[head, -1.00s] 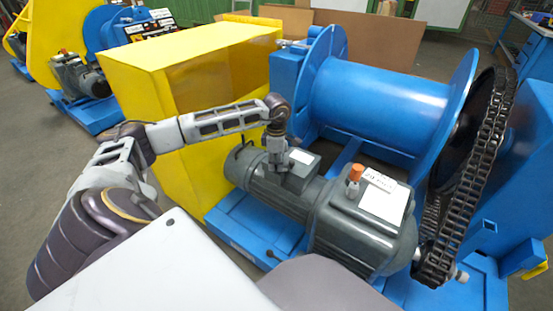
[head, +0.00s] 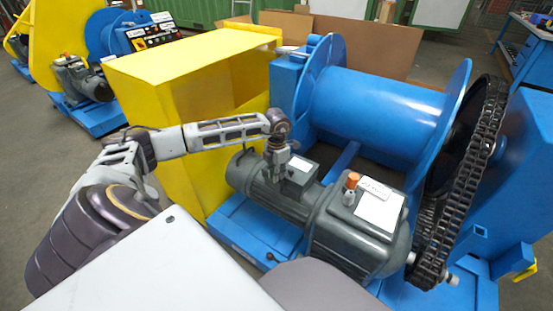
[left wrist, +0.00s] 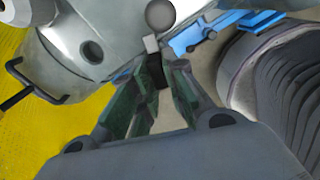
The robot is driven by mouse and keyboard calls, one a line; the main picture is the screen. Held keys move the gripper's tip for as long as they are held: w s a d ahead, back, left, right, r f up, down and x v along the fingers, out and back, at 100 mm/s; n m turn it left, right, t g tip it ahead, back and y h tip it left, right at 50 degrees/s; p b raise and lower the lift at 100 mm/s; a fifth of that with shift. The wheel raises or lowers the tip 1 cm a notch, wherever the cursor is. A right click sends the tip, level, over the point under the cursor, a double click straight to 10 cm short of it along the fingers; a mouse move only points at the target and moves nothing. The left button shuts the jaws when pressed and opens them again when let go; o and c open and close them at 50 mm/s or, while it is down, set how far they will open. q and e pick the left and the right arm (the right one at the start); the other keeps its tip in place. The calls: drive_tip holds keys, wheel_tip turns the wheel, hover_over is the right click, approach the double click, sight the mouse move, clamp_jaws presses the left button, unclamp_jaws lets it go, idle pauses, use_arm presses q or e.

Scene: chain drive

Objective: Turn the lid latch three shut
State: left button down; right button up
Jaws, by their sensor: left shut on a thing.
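The dark grey motor (head: 285,200) lies on the blue base, with a small box (head: 300,172) on top that carries a pale label. My left gripper (head: 273,178) points down at the left side of this box. In the left wrist view its fingers (left wrist: 158,82) are closed on a small dark piece (left wrist: 158,72), likely the latch, beside a grey-green housing (left wrist: 115,30). The fingers cover most of this piece, so I cannot tell how far it is turned. The other latches cannot be made out. My right gripper is not in view.
A yellow guard box (head: 180,70) stands close behind and left of my left arm. A blue drum (head: 375,110) lies behind the motor, with a chain (head: 465,185) at right. A gearbox (head: 355,230) with an orange cap (head: 352,180) stands right of the gripper.

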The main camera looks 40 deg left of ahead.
use_arm(q)
drive_tip(key=shift+r+n, duration=0.1)
drive_tip(key=shift+n, duration=0.2)
drive_tip(key=shift+n+p, duration=0.3)
drive_tip(key=shift+d+n+p, duration=0.15)
drive_tip(key=shift+n+p, duration=0.5)
drive_tip(key=shift+n, duration=0.65)
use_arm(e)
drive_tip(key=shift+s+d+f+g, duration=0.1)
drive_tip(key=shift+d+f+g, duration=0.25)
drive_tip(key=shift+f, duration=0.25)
use_arm(q)
drive_tip(key=c, duration=1.4)
unclamp_jaws()
drive_tip(key=shift+c, duration=0.2)
wheel_tip(320, 180, up, 12)
drive_tip(key=shift+w, duration=0.1)
